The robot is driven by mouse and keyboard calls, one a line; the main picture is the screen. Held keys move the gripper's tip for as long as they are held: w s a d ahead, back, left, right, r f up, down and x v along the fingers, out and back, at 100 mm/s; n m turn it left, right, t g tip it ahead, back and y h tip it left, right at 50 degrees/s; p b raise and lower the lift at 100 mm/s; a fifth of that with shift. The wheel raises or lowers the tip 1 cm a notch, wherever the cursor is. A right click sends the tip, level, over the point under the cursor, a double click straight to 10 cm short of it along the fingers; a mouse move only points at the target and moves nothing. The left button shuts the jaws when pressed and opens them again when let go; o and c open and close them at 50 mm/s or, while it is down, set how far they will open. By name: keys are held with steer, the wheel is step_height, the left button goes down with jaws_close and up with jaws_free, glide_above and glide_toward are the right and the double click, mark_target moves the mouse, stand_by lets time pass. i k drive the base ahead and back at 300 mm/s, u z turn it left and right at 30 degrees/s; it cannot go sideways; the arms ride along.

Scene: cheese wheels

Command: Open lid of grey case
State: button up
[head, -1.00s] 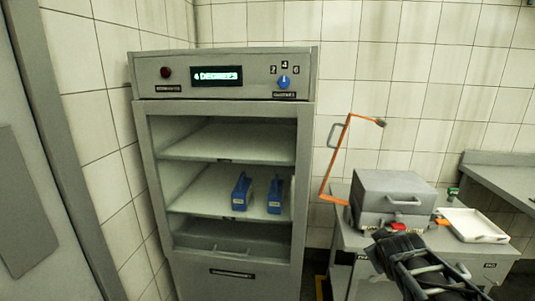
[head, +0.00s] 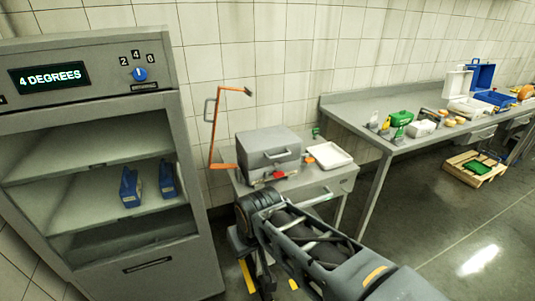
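The grey case (head: 268,150) stands on a small grey table beside the cabinet, with its lid down and a handle (head: 283,156) on the front. My arm reaches in from the lower right. My gripper's end lies near the front of the table, below the case; its fingers are hidden or too dark to make out, so I cannot tell whether it is open or shut. A small red item (head: 277,175) shows at the case's lower front.
A grey cabinet (head: 195,165) with blue items (head: 130,187) on its shelf stands at left. An orange bent frame (head: 213,135) rises beside the case. A white tray (head: 329,155) lies right of it. A long bench (head: 345,106) holds several items. A pallet (head: 455,170) is on the floor.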

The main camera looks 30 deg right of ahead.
mark_target(275, 145)
steer(key=z, duration=0.55)
steer(key=k, duration=1.3)
steer(key=u, duration=0.05)
steer(key=i, duration=0.55)
steer(key=u, duration=0.9)
steer(key=i, duration=0.8)
steer(key=z, duration=0.45)
steer(key=i, duration=0.65)
steer(key=z, duration=0.55)
